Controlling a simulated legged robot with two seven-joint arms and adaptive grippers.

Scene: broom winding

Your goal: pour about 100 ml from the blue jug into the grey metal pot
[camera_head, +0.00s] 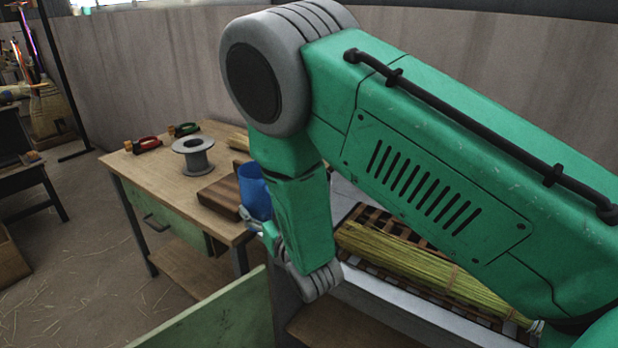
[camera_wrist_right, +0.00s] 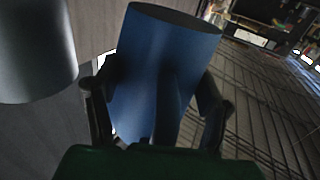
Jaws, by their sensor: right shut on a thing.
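The blue jug (camera_head: 254,190) shows in part in the head view, beside my green right forearm, which covers the rest of it. In the right wrist view the jug (camera_wrist_right: 165,60) fills the middle, with its dark rim at the top. My right gripper (camera_wrist_right: 155,108) is shut on it, one finger on each side. I cannot tell how far the jug is tilted. A smooth grey cylinder (camera_wrist_right: 35,50), probably the grey metal pot, stands at the upper left of the wrist view, apart from the jug. I see no pot in the head view. My left gripper is not in view.
A wooden workbench (camera_head: 150,180) carries a grey spool (camera_head: 193,155), a brown wooden block (camera_head: 220,195), and red-handled (camera_head: 146,144) and green-handled (camera_head: 185,129) tools. A straw bundle (camera_head: 430,265) lies on a slatted rack at right. A green panel (camera_head: 215,315) stands in front.

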